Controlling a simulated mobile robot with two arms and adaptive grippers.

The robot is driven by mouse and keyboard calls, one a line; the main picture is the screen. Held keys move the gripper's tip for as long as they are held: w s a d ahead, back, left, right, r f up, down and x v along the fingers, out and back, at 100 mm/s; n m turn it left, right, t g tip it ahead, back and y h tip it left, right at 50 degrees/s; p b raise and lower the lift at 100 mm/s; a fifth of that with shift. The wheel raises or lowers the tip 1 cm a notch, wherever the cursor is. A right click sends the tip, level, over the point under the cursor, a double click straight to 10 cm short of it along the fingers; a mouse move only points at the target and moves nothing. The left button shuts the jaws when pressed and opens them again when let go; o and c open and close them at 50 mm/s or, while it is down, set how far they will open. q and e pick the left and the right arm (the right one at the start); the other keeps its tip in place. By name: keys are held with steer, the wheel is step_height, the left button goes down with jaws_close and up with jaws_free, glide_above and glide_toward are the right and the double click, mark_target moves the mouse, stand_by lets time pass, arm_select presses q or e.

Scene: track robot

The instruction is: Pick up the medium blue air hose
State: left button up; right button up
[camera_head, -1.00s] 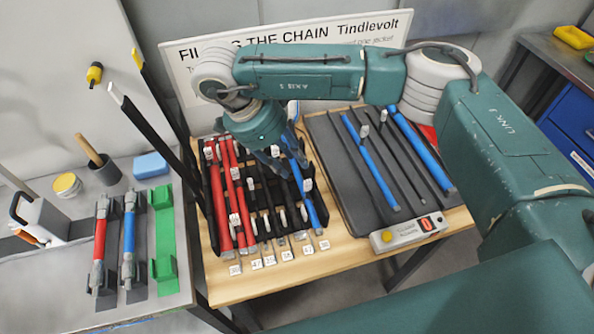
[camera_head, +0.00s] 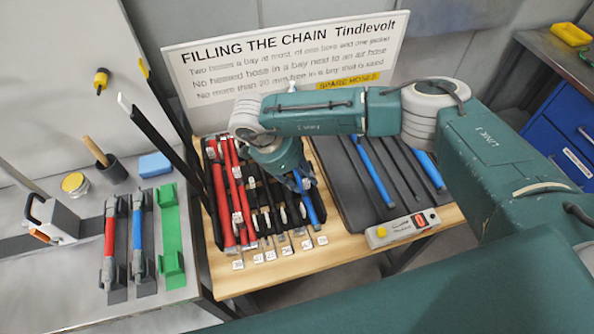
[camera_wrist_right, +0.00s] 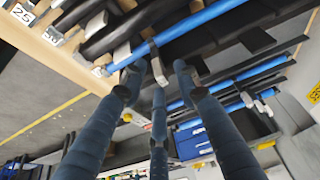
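Several blue hoses are in view, and I cannot tell for sure which is the medium one. One blue hose (camera_head: 313,212) lies in the rightmost used part of the black rack. Two more, a left blue hose (camera_head: 373,172) and a right blue hose (camera_head: 430,171), lie on the dark tray. My right gripper (camera_head: 301,182) is over the rack hose and hides its far part. In the right wrist view its fingers (camera_wrist_right: 157,74) are spread, with a blue hose (camera_wrist_right: 195,22) just beyond the tips, apart or barely touching. My left gripper is not in view.
Red hoses (camera_head: 222,205) and black ones share the rack on the wooden table (camera_head: 300,270). A red and a blue hose (camera_head: 137,240) with metal fittings lie on the left bench. A sign stands behind.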

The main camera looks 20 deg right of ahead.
jaws_close()
steer(key=shift+r, duration=0.1)
